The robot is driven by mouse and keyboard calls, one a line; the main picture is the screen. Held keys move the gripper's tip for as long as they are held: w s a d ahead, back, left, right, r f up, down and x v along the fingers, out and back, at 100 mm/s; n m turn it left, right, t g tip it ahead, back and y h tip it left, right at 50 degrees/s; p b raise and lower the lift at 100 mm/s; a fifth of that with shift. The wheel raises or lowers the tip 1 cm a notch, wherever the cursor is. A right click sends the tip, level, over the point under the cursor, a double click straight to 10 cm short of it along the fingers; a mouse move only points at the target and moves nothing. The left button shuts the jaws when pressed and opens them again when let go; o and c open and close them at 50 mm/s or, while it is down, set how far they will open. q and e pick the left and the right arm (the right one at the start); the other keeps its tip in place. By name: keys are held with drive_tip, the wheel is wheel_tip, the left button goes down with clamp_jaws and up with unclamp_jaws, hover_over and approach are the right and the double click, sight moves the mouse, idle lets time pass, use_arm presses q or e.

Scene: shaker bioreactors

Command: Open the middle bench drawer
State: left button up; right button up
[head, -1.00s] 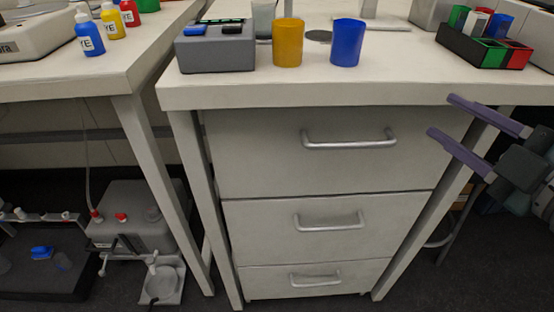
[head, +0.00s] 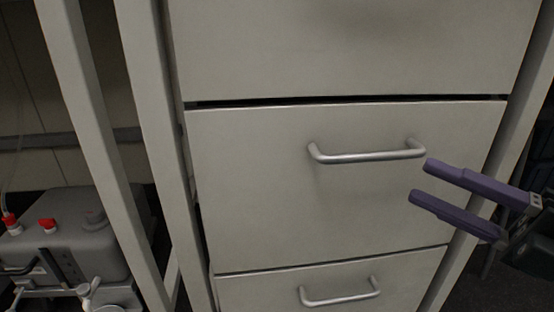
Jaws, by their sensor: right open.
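The middle bench drawer (head: 260,190) is a pale grey front in the centre of the head view, and it looks shut. Its silver bar handle (head: 367,156) runs across the upper right of that front. My right gripper (head: 420,181) has two purple fingers, spread apart with nothing between them. Its fingertips point left and appear close to the right end of the handle, a little below it. I cannot tell how far in front of the drawer they are. My left gripper is out of view.
The top drawer (head: 330,50) is above and the bottom drawer (head: 260,292), with its own bar handle (head: 340,297), is below; both look shut. A bench leg (head: 155,130) stands on the left. A grey device (head: 70,240) with red caps stands at the lower left.

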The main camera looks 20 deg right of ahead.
sight(375, 159)
drive_tip(key=b+x, duration=0.2)
drive_tip(key=x, duration=0.7)
drive_tip(key=shift+r, duration=0.1)
clamp_jaws()
idle(1.1)
